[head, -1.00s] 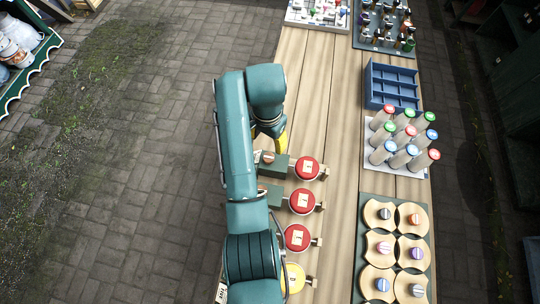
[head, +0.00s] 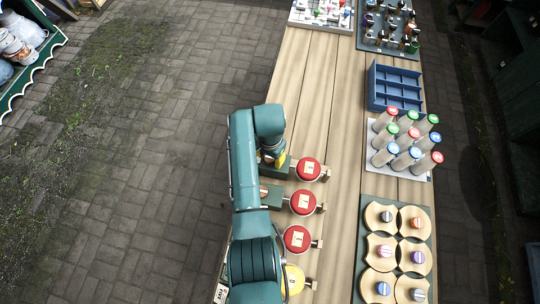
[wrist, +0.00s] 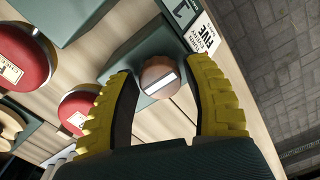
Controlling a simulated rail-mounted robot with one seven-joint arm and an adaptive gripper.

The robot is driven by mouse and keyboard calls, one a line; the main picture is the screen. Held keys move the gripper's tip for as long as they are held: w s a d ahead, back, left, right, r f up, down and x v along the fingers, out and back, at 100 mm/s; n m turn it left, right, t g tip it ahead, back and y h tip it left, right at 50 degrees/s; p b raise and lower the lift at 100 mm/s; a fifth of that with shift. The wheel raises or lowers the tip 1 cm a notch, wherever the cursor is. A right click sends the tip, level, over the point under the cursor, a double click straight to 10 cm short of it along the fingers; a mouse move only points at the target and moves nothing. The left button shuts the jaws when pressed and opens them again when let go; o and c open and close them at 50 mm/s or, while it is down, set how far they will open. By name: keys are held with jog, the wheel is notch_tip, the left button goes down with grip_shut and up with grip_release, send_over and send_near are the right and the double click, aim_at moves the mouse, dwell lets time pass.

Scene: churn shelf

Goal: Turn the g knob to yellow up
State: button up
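A round brown knob (wrist: 160,78) with a pale bar across its face sits on a dark green block (wrist: 150,62) in the wrist view. The block also shows in the head view beside my arm (head: 279,170). My gripper (wrist: 159,74) is open, with its yellow ribbed fingers on either side of the knob and a gap visible at each side. In the head view my gripper (head: 272,160) is over the farthest green block, mostly hidden by my arm. I cannot read a letter g on the knob.
Red discs (head: 303,202) and a yellow disc (head: 294,279) line the plank table's left side. A card reading FIVE (wrist: 203,36) stands behind the block. Capped cylinders (head: 407,148), a blue divided tray (head: 394,86) and wooden knob plates (head: 413,218) stand to the right.

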grip_shut()
jog(key=m+p, duration=0.1)
jog(key=m, duration=0.3)
jog(key=m+p, duration=0.1)
jog(key=m, duration=0.8)
jog(key=shift+f+p, duration=0.1)
jog(key=shift+p, duration=0.2)
jog(key=m, duration=0.4)
jog(key=shift+s+m, duration=0.1)
jog(key=shift+m, duration=0.3)
